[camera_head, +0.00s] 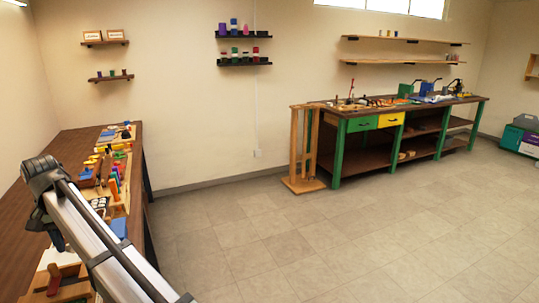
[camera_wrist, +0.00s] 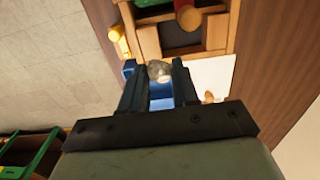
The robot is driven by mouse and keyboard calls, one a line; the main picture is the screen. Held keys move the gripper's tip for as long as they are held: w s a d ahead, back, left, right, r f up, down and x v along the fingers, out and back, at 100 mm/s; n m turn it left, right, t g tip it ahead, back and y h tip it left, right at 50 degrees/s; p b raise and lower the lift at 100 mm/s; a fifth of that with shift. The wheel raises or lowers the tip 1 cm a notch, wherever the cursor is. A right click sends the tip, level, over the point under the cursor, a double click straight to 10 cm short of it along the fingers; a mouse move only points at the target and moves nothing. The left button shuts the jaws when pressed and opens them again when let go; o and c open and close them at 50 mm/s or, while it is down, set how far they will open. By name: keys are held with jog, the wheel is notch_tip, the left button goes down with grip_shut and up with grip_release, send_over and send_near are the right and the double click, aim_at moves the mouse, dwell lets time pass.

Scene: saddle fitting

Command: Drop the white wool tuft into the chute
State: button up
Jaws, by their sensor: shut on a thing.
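In the wrist view, my gripper (camera_wrist: 157,67) is shut on the white wool tuft (camera_wrist: 159,72), a small greyish-white lump between the two dark fingertips. The tuft is held over the bench, with a blue object (camera_wrist: 129,70) just beyond and partly behind the fingers. I cannot tell for certain which thing is the chute.
The left bench (camera_head: 78,147) holds many tools. A yellow-and-green drawer bench (camera_head: 391,119) stands at the far wall, with open floor between.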

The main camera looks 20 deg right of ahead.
jog(key=shift+s+a+f, duration=0.1)
jog(key=shift+a+f, duration=0.25)
jog(key=shift+f, duration=0.5)
jog(key=shift+s+a+f, duration=0.1)
jog(key=shift+a+f, duration=0.2)
jog(key=shift+f, duration=0.5)
jog(key=shift+s+a+f, duration=0.1)
jog(key=shift+a+f, duration=0.25)
jog(key=shift+f, duration=0.5)
jog(key=o, duration=1.1)
jog(key=shift+r, duration=0.1)
notch_tip(320, 180, up, 14)
jog(key=shift+f, duration=0.15)
